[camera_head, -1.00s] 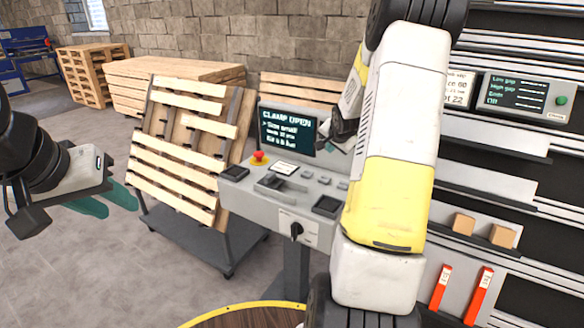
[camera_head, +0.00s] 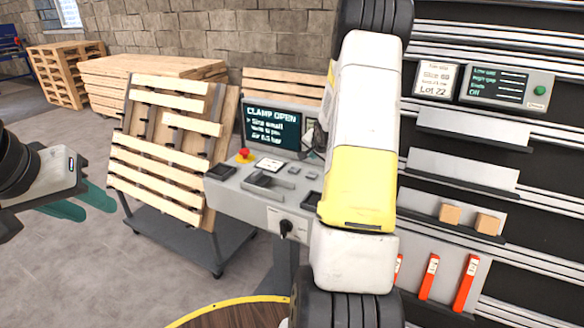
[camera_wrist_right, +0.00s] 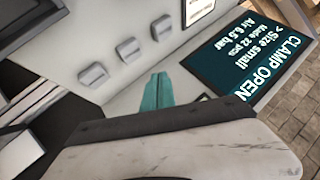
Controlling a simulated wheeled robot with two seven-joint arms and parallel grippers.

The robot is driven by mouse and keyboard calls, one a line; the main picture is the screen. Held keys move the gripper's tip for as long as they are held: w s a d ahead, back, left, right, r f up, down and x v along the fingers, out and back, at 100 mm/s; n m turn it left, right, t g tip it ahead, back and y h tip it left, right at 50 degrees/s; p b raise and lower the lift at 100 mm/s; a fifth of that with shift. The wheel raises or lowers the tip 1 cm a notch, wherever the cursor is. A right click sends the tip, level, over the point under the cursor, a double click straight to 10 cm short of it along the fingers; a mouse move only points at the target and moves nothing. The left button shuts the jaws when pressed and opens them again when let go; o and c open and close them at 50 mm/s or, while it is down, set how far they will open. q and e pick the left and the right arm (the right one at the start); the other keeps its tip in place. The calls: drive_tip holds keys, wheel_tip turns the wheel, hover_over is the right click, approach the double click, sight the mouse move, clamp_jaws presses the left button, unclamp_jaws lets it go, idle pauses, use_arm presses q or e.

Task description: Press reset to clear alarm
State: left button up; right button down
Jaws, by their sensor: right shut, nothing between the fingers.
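The grey control console (camera_head: 232,202) stands in the middle, with its screen (camera_head: 280,130) reading "CLAMP OPEN"; the screen also shows in the right wrist view (camera_wrist_right: 245,62). Small grey caps sit in a row on the panel (camera_wrist_right: 128,48); I cannot read which is reset. My right gripper (camera_wrist_right: 157,92) has its teal fingers shut and empty over the panel, beside the caps and the screen; whether they touch the panel is unclear. In the head view my right arm hides it. My left gripper (camera_head: 98,210) is open and empty at the left, away from the console.
A red mushroom button (camera_head: 243,156) and a black rotary knob (camera_head: 286,228) are on the console. A cart (camera_head: 175,243) with leaning pallets stands left of it. A rack with a small display unit (camera_head: 507,88) and orange-red handles is at right. A round yellow-edged surface (camera_head: 235,312) lies in front.

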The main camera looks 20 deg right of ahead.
sight(313, 176)
drive_tip(key=shift+f, duration=2.25)
drive_tip(key=shift+f, duration=0.4)
drive_tip(key=shift+f, duration=0.45)
idle(0.8)
drive_tip(key=shift+r, duration=0.85)
drive_tip(key=shift+r, duration=0.1)
drive_tip(key=shift+r, duration=2.4)
